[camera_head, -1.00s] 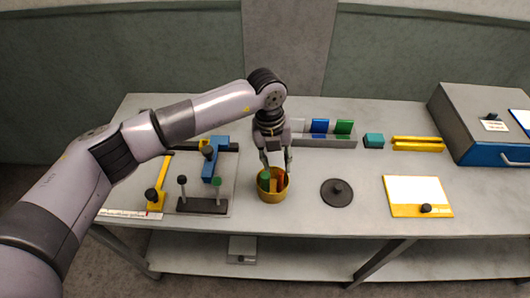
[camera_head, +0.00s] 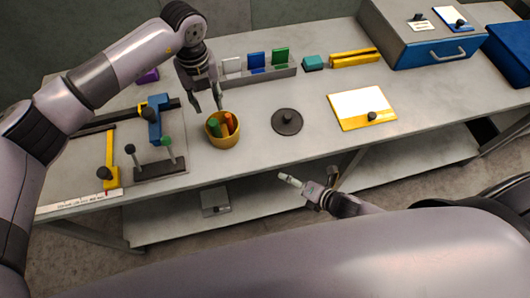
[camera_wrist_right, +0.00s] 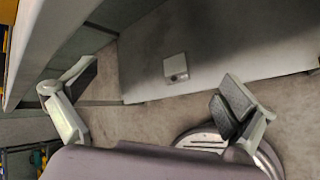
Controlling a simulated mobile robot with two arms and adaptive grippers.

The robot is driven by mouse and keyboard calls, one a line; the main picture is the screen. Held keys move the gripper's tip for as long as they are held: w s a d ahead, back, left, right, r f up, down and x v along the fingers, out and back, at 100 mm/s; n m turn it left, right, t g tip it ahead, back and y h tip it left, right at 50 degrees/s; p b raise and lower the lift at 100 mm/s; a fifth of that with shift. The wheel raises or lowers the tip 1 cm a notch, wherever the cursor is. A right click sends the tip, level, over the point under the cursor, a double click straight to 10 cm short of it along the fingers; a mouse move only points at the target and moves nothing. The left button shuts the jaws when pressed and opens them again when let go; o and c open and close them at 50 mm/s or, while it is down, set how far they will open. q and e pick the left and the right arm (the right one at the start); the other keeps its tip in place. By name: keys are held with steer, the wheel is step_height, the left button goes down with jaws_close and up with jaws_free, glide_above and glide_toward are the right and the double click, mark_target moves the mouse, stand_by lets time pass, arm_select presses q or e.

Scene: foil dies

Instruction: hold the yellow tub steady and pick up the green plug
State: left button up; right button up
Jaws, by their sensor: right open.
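The yellow tub (camera_head: 224,141) stands on the bench in the head view. The green plug (camera_head: 213,127) is inside it at the left, beside an orange piece (camera_head: 229,123). Their lower parts are hidden by the tub wall. My left gripper (camera_head: 208,108) points down just behind and to the left of the tub, fingers apart, with nothing between them. Whether a finger touches the rim I cannot tell. My right gripper (camera_head: 311,180) is in front of the bench edge, away from the tub. In the right wrist view it (camera_wrist_right: 168,88) is wide open and empty.
A black round lid (camera_head: 287,121) lies right of the tub. A dark stand with knobbed rods (camera_head: 160,171) is at its left. A rack with coloured plates (camera_head: 258,72) is behind. The lower shelf holds a small grey box (camera_head: 215,202).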

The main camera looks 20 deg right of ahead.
mark_target(226, 133)
steer(key=s+a+r+n+y, duration=0.3)
steer(key=a+r+n+y, duration=0.1)
steer(key=a+r+n, duration=0.65)
steer(key=w+r+n, duration=0.1)
steer(key=w+r, duration=0.1)
steer(key=w+r+n+t+h, duration=0.1)
steer(key=w+r, duration=0.1)
steer(key=r, duration=0.1)
steer(key=w+d+r+n+t+h, duration=0.1)
steer(key=w+r+n, duration=0.1)
steer(key=r, duration=0.1)
steer(key=shift+w+r, duration=0.1)
steer(key=shift+w, duration=0.2)
steer(key=x, duration=1.6)
steer(key=shift+w, duration=0.35)
steer(key=shift+c, duration=0.4)
